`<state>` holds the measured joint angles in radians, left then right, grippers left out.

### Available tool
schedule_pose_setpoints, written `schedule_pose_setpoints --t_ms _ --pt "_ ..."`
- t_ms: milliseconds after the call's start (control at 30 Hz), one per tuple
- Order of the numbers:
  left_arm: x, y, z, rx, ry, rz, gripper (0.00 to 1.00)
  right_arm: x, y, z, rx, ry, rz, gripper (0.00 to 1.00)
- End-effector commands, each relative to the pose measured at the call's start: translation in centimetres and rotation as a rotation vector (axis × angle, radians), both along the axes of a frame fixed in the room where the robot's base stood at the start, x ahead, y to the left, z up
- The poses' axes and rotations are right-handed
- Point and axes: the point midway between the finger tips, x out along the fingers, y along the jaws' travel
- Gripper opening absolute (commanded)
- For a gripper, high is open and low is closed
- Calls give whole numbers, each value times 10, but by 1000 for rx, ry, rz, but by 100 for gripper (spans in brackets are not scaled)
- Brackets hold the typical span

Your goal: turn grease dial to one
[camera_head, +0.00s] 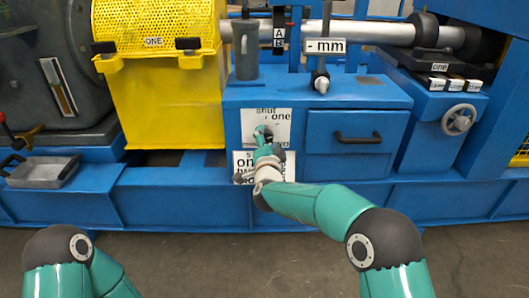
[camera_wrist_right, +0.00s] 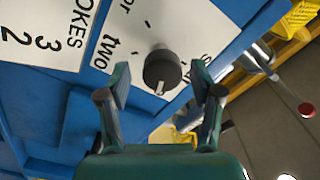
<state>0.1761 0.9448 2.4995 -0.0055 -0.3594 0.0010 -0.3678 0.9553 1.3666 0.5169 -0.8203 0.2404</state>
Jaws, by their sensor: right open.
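The grease dial is a dark round knob (camera_wrist_right: 162,68) on a white label plate (camera_head: 282,121) on the blue machine front. In the wrist view its white pointer mark faces the bottom of the picture. The word "two" shows left of the knob, and a partly hidden word shows to its right. In the head view "shut" and "one" are readable on the plate. My right gripper (camera_head: 265,141) is open in front of the plate. In the wrist view its fingers (camera_wrist_right: 160,85) stand apart on either side of the knob, with gaps visible. My left gripper is out of view.
A second white label (camera_wrist_right: 45,30) sits beside the dial plate. A blue drawer with a dark handle (camera_head: 358,137) is to the right. A yellow guard (camera_head: 160,100) and a grey tray (camera_head: 42,172) are to the left. The floor in front is clear.

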Motion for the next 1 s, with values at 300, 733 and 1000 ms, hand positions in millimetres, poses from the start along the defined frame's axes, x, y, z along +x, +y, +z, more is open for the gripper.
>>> schedule_pose_setpoints --t_ms 300,733,1000 --pt "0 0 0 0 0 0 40 -39 1 0 -1 1 4 65" --pt "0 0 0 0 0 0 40 -107 1 -2 1 5 3 65" --pt "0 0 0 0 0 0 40 -117 0 -3 0 4 1 65"
